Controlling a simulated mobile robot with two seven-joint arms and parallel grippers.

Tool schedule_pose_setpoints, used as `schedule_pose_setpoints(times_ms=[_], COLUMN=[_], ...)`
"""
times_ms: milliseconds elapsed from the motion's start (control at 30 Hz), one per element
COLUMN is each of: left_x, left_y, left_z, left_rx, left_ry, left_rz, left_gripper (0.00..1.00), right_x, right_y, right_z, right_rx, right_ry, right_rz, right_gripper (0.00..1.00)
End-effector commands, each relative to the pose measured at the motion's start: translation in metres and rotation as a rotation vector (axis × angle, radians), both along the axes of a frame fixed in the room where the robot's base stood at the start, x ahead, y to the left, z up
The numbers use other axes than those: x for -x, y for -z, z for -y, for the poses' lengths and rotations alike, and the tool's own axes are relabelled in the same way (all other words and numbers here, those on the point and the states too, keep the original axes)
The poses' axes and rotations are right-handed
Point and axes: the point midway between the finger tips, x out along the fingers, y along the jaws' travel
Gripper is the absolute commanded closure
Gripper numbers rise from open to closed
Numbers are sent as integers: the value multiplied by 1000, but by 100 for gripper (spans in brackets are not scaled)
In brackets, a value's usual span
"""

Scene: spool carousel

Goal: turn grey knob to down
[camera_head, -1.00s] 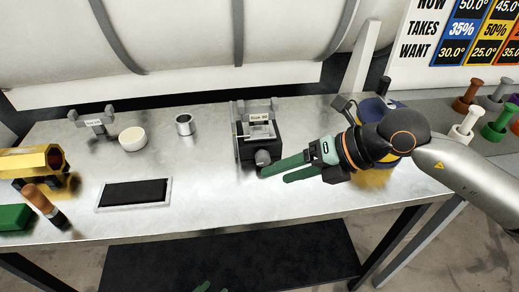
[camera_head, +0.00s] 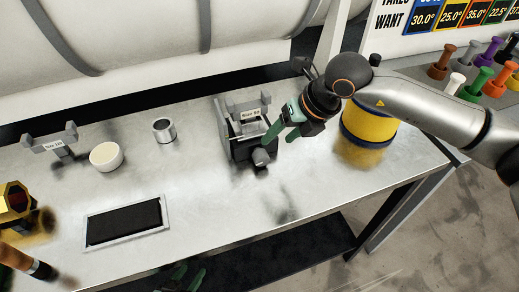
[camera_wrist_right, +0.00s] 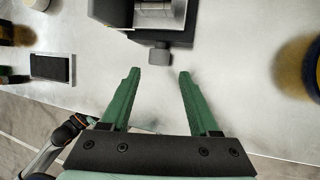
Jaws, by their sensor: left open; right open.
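The grey knob (camera_head: 261,157) sits on the front of a dark box-like device (camera_head: 236,148) on the metal bench. It also shows in the right wrist view (camera_wrist_right: 159,55), under the device's front edge. My right gripper (camera_head: 277,134) is open and empty, above and just right of the knob in the head view. In the right wrist view its green fingers (camera_wrist_right: 159,75) are spread, with the knob just beyond and between the tips. I cannot tell the knob's pointing direction. My left gripper (camera_head: 182,278) is open at the bottom edge of the head view, away from the knob.
A yellow-and-blue spool (camera_head: 368,125) stands right of the device. A metal cup (camera_head: 164,130), white bowl (camera_head: 106,157) and black-padded tray (camera_head: 125,222) lie to the left. The bench (camera_head: 225,215) in front of the device is clear.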

Motion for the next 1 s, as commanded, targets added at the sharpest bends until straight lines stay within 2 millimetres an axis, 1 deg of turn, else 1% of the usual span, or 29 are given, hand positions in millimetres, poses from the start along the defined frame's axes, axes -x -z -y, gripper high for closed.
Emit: schedule_pose_setpoints(times_ms=[100,300,500,700,900,933,1000], left_x=[0,0,1,1,1,1,1], left_y=[-6,-12,-15,-15,-15,-15,-15], left_z=[1,1,1,1,1,1,1], left_rx=[1,3,3,3,3,3,3], left_ry=[0,0,0,0,-1,-1,-1], left_rz=[0,-1,-2,-2,-2,-2,-2], left_gripper=[50,50,50,50,50,50,50], right_x=[-5,-16,-24,-27,-27,-27,-27], right_y=[22,58,82,90,90,90,90], right_z=[-10,-26,-36,-40,-39,-39,-39], right_rx=[1,1,0,-1,0,0,0], right_ry=[-2,-2,-1,-3,-2,-2,-2], right_rz=[-6,-5,-3,-1,-1,-1,-1], right_gripper=[38,38,38,38,38,40,47])
